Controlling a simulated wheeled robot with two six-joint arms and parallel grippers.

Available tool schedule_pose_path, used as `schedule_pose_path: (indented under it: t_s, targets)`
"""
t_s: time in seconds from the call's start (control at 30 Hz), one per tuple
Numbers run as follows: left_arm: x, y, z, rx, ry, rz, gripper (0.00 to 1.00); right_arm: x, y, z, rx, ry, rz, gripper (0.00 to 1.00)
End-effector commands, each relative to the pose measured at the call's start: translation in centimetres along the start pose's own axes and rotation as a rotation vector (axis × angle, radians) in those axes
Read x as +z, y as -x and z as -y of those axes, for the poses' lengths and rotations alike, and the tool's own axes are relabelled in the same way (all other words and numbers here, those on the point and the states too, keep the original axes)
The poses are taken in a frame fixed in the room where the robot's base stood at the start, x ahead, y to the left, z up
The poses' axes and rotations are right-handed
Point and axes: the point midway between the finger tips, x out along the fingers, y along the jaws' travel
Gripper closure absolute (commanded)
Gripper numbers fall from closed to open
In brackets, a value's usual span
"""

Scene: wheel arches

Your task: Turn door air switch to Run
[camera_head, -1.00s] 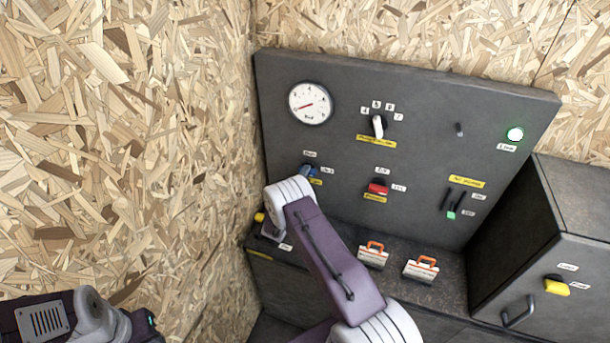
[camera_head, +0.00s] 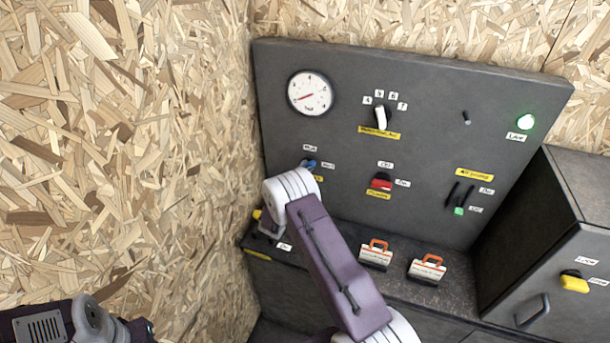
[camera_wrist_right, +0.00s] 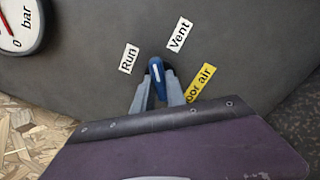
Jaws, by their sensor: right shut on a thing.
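The door air switch has a blue handle (camera_wrist_right: 156,78) with a white line, on the dark panel. In the right wrist view its line points up, between the Run label (camera_wrist_right: 129,58) on the left and the Vent label (camera_wrist_right: 180,35) on the upper right. A yellow door air label (camera_wrist_right: 201,82) sits to its right. My right gripper (camera_wrist_right: 157,80) is shut on the blue handle, one finger on each side. In the head view my right arm hides most of the gripper, and only the switch's blue top (camera_head: 311,164) shows. My left gripper is out of view; part of my left arm shows at lower left.
The panel (camera_head: 430,130) also carries a pressure gauge (camera_head: 309,93), a black-and-white selector (camera_head: 380,117), a red switch (camera_head: 380,181) and a lit green lamp (camera_head: 526,121). Two orange-handled items (camera_head: 376,254) (camera_head: 427,269) stand on the ledge. A chipboard wall (camera_head: 130,150) is close on the left.

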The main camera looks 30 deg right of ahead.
Motion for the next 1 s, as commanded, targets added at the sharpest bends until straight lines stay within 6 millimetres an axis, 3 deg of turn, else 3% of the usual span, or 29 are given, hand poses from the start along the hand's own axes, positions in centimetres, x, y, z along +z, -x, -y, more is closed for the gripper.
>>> schedule_pose_path:
  t_s: [0.4,1.0]
  targets:
    - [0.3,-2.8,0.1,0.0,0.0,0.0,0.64,-0.4,0.1,0.6,-0.005,0.397,-0.008,1.0]
    - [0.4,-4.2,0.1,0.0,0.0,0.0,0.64,-0.3,0.1,0.5,-0.005,0.83,-0.011,1.0]
